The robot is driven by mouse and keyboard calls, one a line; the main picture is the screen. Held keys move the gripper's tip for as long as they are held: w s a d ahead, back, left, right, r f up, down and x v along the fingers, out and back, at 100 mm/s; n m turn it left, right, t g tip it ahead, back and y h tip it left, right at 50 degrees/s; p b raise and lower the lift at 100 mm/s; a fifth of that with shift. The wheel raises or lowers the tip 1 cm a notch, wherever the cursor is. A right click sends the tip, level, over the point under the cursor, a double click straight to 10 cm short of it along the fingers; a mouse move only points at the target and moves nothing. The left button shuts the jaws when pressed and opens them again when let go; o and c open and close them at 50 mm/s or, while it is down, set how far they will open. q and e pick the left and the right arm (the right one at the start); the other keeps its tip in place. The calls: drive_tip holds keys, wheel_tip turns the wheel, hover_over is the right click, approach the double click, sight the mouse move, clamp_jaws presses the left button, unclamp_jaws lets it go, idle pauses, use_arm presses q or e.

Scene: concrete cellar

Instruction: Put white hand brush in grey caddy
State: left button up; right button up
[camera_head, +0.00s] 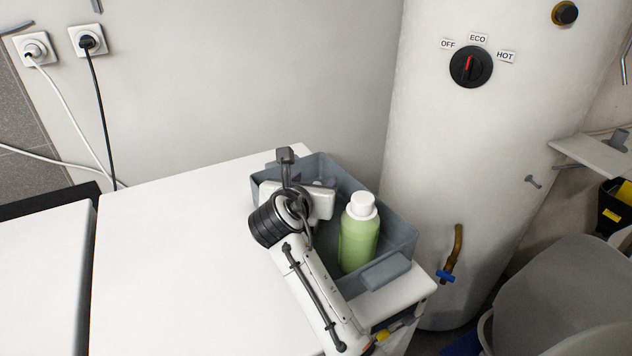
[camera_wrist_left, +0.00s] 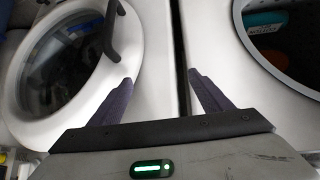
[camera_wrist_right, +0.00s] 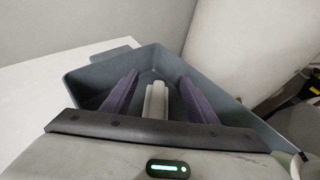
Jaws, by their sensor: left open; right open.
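The grey caddy (camera_head: 398,225) stands on the white top at its right end. It also shows in the right wrist view (camera_wrist_right: 90,82). A pale white piece, seemingly the white hand brush (camera_wrist_right: 156,98), is inside the caddy between the fingers of my right gripper (camera_wrist_right: 158,78). The fingers are apart, with gaps beside it. In the head view my right gripper (camera_head: 322,185) is over the caddy's far left part, and my arm hides the brush. My left gripper (camera_wrist_left: 160,78) is open and empty, facing two machine fronts.
A green bottle with a white cap (camera_head: 359,232) stands in the caddy. A white boiler (camera_head: 470,160) rises close behind and right of it. The white top (camera_head: 180,260) left of the caddy is clear. A round machine door (camera_wrist_left: 70,65) is near my left gripper.

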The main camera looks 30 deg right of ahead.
sight(317, 182)
drive_tip(key=v, duration=0.4)
drive_tip(key=shift+s, duration=0.1)
drive_tip(key=shift+w+d+f, duration=0.2)
drive_tip(key=shift+w+d, duration=0.15)
drive_tip(key=shift+w, duration=0.1)
drive_tip(key=x, duration=0.5)
drive_tip(key=shift+w+d+f, duration=0.15)
drive_tip(key=shift+d, duration=0.05)
drive_tip(key=shift+w+d+f+p, duration=0.1)
drive_tip(key=shift+w+f+p, duration=0.05)
drive_tip(key=shift+f+p, duration=0.15)
drive_tip(key=shift+w+d+f+p, duration=0.1)
drive_tip(key=shift+d+f+p, duration=0.05)
drive_tip(key=shift+f, duration=0.25)
drive_tip(key=shift+r+b, duration=0.3)
drive_tip(key=shift+b, duration=0.25)
drive_tip(key=shift+r, duration=0.25)
